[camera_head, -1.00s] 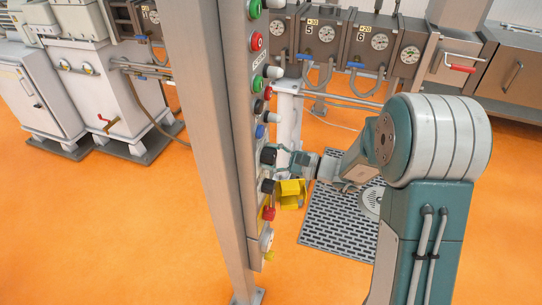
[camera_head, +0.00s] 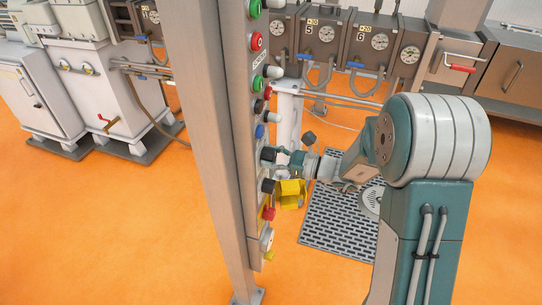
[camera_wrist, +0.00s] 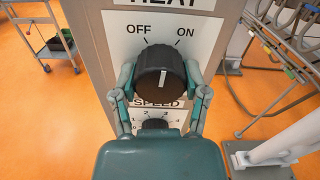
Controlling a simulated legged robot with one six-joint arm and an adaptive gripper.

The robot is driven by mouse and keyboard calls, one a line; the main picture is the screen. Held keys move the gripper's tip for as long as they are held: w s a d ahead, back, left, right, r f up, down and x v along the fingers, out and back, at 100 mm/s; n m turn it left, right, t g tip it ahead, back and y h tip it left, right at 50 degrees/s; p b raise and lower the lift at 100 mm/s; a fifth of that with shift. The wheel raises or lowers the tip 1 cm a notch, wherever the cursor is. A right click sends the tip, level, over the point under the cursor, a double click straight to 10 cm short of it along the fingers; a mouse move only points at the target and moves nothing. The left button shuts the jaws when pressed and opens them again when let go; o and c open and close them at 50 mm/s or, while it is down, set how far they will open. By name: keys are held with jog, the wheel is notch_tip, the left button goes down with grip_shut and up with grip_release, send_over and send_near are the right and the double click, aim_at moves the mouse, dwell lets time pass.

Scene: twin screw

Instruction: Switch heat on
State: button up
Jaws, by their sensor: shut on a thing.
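The heat knob (camera_wrist: 158,62) is black and round, on a white plate marked OFF at upper left and ON at upper right. The word HEAT is partly cut off at the top. A white line on the knob stands near upright, its top leaning slightly right. My gripper (camera_wrist: 160,74) is shut on the knob, one finger on each side. In the head view my gripper (camera_head: 283,157) reaches the panel (camera_head: 248,105) from the right, and the knob (camera_head: 267,154) is small there.
A speed knob (camera_wrist: 155,125) sits just below, partly hidden by my gripper. Other buttons and knobs are above. A post (camera_head: 205,130) stands left; orange floor is open around.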

jog(key=m, duration=0.5)
jog(key=shift+w, duration=0.1)
jog(key=shift+r, duration=0.1)
dwell(0.4)
jog(key=o, duration=1.1)
jog(key=shift+o, duration=0.2)
jog(key=v, duration=1.2)
